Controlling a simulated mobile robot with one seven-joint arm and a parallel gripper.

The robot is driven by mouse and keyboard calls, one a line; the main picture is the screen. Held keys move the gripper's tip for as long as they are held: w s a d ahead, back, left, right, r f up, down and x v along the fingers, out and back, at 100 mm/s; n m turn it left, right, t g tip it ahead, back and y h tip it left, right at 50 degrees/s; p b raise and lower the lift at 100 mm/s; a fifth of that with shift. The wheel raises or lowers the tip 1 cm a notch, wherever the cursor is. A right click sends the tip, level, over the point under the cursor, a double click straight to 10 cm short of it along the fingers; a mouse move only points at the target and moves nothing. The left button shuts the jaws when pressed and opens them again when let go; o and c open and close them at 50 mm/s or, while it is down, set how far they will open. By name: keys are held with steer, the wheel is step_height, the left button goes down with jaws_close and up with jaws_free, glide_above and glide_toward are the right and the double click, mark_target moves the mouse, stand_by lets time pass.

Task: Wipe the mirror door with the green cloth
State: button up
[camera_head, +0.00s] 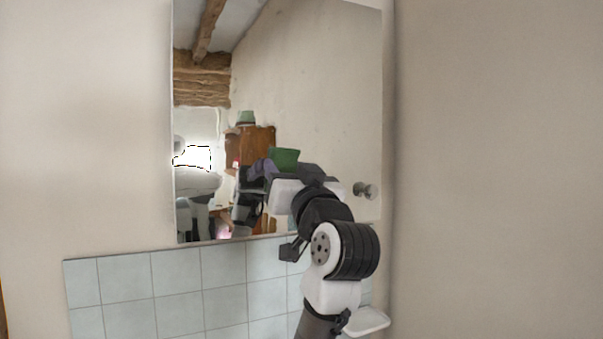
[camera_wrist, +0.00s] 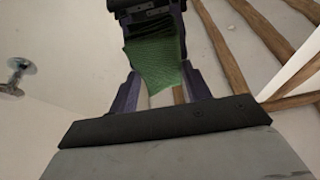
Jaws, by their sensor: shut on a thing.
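The mirror door (camera_head: 310,80) is a tall pane on the wall, shut as far as I can see, with a round metal knob (camera_head: 366,190) near its lower right. My gripper (camera_head: 284,172) is in front of its lower middle, left of the knob. It is shut on the green cloth (camera_head: 285,156), which shows above the dark fingers. In the wrist view the cloth (camera_wrist: 158,68) hangs between the purple-grey fingers, close to the mirror. The dark gripper shape beyond it looks like a reflection. I cannot tell whether the cloth touches the glass.
Pale blue tiles (camera_head: 180,295) lie below the mirror. A white basin or ledge edge (camera_head: 368,321) shows at the lower right, beside my arm. A bare wall (camera_head: 490,170) stands close on the right. The mirror reflects beams, wooden furniture and parts of me.

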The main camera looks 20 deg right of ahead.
mark_target(333, 159)
steer(key=shift+a, duration=0.3)
steer(key=shift+r+p, duration=0.35)
steer(key=shift+r, duration=0.05)
steer(key=shift+w+d+f+p, duration=0.15)
steer(key=shift+d+p, duration=0.35)
steer(key=shift+d, duration=2.4)
steer(key=shift+w+d+r+p, duration=0.1)
steer(key=shift+d+p, duration=0.35)
steer(key=shift+d, duration=2.45)
steer(key=shift+f, duration=0.1)
steer(key=shift+a, duration=0.1)
steer(key=shift+s+a+b, duration=0.2)
steer(key=shift+a+b, duration=0.85)
steer(key=shift+a, duration=4.65)
steer(key=shift+s, duration=0.1)
